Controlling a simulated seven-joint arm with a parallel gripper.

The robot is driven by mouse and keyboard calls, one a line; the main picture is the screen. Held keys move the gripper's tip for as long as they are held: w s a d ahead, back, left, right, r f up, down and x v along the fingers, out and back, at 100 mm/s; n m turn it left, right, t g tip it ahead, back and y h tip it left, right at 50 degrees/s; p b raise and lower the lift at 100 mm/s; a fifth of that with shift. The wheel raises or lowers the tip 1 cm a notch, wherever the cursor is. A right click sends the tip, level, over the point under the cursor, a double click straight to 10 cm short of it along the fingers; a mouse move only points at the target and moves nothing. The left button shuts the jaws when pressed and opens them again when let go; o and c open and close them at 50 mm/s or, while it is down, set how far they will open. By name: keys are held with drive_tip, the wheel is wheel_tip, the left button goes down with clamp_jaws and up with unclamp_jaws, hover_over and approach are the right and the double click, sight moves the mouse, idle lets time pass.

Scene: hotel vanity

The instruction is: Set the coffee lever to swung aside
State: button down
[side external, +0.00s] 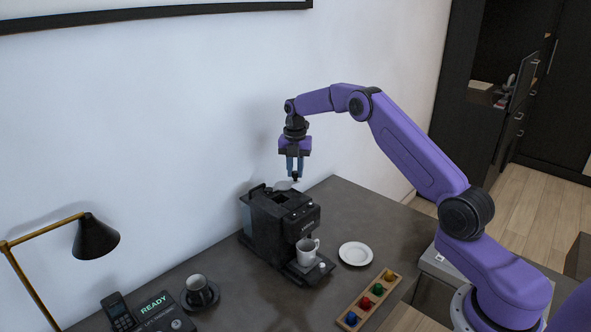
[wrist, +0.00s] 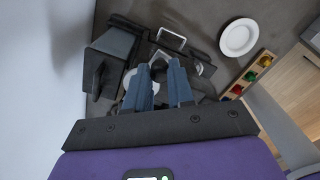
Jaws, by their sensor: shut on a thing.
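The black coffee machine (side external: 262,212) stands on the dark counter against the wall, and it also shows in the wrist view (wrist: 115,42). My gripper (side external: 295,177) is above the back of the machine, pointing down. Its blue fingers (wrist: 158,85) are shut on a small dark piece (wrist: 158,72), which appears to be the coffee lever's end. A grey piece (side external: 283,186) shows just below and left of the fingertips. The fingers hide most of the lever, so I cannot tell its exact angle. A dark opening shows on the machine's top.
A white cup (side external: 306,252) stands on the machine's front tray. A white plate (side external: 355,253) and a wooden tray of coloured capsules (side external: 350,319) lie to the right. A dark cup on a saucer (side external: 199,294), a phone (side external: 119,314) and a lamp (side external: 95,238) are at left.

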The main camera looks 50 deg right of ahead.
drive_tip(key=shift+w+r, duration=0.1)
drive_tip(key=shift+w, duration=0.05)
drive_tip(key=c, duration=1)
unclamp_jaws()
drive_tip(key=shift+o, duration=0.2)
wheel_tip(320, 180, up, 12)
